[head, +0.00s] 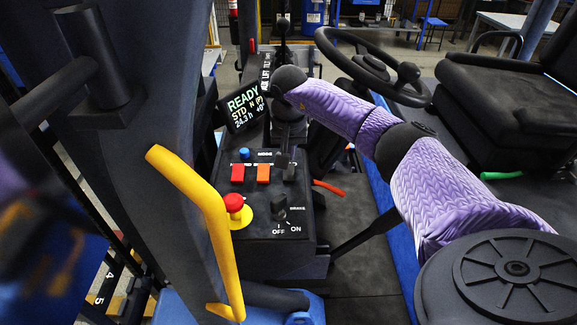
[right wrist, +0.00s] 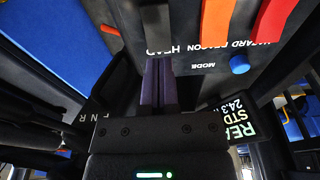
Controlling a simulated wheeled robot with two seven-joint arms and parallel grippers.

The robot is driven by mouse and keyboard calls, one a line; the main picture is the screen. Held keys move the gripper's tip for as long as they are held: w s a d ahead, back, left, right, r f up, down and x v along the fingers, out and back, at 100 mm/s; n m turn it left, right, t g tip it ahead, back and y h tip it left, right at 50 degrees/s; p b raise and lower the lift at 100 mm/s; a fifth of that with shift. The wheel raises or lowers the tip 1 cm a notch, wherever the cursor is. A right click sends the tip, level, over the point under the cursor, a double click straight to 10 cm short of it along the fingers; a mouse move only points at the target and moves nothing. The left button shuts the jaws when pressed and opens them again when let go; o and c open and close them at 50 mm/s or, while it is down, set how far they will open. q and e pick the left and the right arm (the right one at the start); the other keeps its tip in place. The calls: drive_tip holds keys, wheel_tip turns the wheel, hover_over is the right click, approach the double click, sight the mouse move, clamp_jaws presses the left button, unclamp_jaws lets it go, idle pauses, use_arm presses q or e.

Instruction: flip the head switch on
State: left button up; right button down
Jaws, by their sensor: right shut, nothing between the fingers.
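The head switch is a dark grey rocker (right wrist: 158,24) beside the HEAD label in the right wrist view. In the head view it is the dark rocker (head: 290,173) at the right end of the switch row, partly behind my right gripper (head: 284,160). In the right wrist view the fingers of that gripper (right wrist: 157,64) are shut together and empty, their tips close to the HEAD label and the switch. I cannot tell whether they touch it, nor which way it is set. My left gripper is out of view.
An orange rocker (head: 263,174), a red rocker (head: 237,173) and a blue button (head: 244,153) sit left of the head switch. A red stop button (head: 234,203) and a key switch (head: 280,213) are nearer. The display (head: 244,105) reads READY. A yellow handle (head: 205,210) stands left.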

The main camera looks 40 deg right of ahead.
drive_tip(key=shift+f+b, duration=0.95)
drive_tip(key=shift+f, duration=0.3)
idle(0.8)
wheel_tip(320, 180, up, 7)
drive_tip(key=p, duration=0.6)
drive_tip(key=shift+r, duration=0.2)
drive_tip(key=shift+f, duration=0.15)
